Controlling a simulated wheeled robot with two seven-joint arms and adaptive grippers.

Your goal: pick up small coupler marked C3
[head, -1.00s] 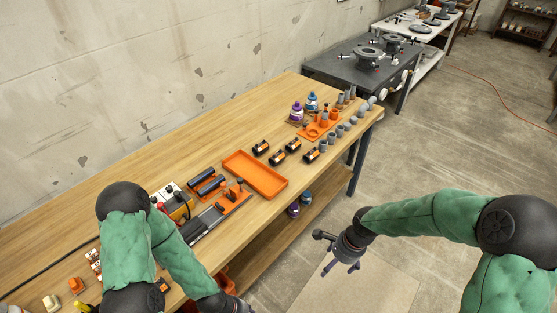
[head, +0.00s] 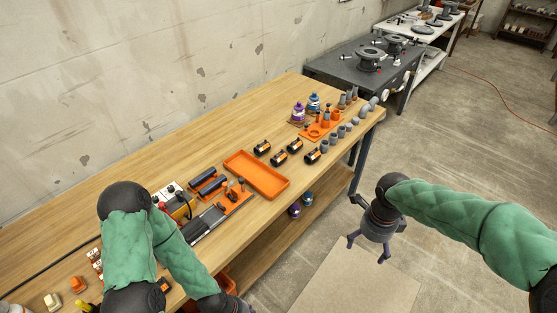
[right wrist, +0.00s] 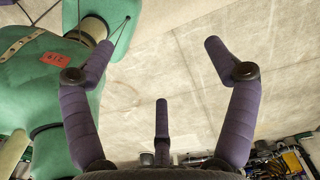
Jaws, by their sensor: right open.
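Several small grey couplers (head: 333,139) stand in a row along the right end of the wooden bench in the head view. Any C3 mark is too small to read, so I cannot tell which one bears it. My right gripper (head: 367,254) is open and empty, pointing down over the floor to the right of the bench and apart from the couplers.
An empty orange tray (head: 257,176) lies mid-bench, with black-and-orange clamp-like parts (head: 280,158) beside it. An orange holder (head: 316,132) and bottles (head: 298,112) stand near the couplers. The bench's front edge lies between my right gripper and the couplers. Bare bench lies along the wall.

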